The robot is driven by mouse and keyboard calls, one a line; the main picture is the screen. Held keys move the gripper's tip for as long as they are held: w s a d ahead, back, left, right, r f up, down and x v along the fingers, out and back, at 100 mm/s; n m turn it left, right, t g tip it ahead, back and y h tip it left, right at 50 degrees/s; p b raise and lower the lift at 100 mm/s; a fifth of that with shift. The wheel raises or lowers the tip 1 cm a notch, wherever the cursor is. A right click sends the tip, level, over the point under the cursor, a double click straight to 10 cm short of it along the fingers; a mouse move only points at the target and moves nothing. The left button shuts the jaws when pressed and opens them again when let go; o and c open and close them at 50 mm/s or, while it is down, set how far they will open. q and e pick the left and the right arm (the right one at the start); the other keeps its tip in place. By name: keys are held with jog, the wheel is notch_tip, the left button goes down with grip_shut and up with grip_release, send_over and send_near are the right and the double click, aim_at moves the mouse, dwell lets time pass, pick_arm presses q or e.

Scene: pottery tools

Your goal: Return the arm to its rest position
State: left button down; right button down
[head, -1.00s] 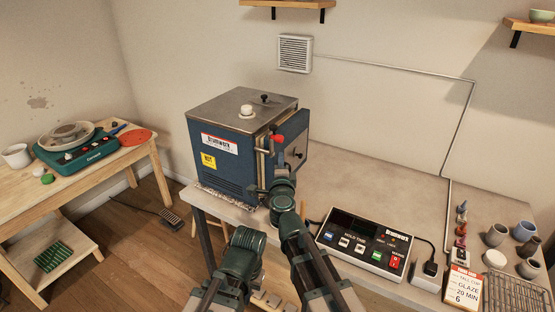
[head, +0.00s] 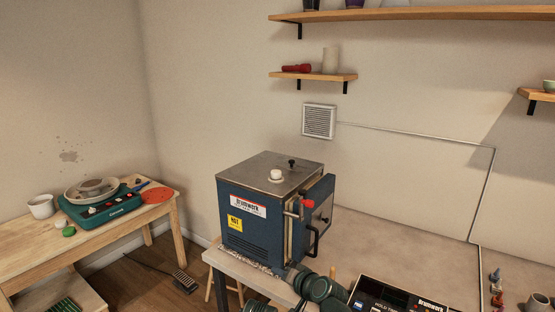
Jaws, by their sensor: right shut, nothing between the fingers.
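My right arm shows at the bottom centre, in front of the kiln (head: 250,232). Its gripper (head: 293,274) is small and partly hidden, low by the kiln's front right corner; it is shut with nothing in it. It looks apart from the black door handle (head: 313,240), though the exact gap is hard to judge. A dark green piece of my left arm shows at the bottom edge; the left gripper is out of the picture. The kiln is blue with a metal top, a red knob (head: 306,204) and its door (head: 322,212) on the right side.
The control box (head: 395,297) lies right of my right arm, cut by the bottom edge. A wooden table (head: 115,240) with a green pottery wheel (head: 100,207) stands left. Shelves (head: 313,77) hang above the kiln.

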jog(key=s+d+f+n+g+h, duration=0.2)
jog(key=s+d+f+g+h, duration=0.3)
jog(key=s+d, duration=0.35)
jog(key=s+d+f+n+g+h, duration=0.1)
jog(key=s+d+f+g+h, duration=0.1)
jog(key=s+d+f+g, duration=0.45)
jog(key=s+a+n+h, duration=0.1)
jog(key=s+a+n, duration=0.3)
jog(key=s+a, duration=0.4)
jog(key=shift+s+a+f, duration=0.15)
jog(key=shift+a+f, duration=0.3)
jog(key=shift+a, duration=0.45)
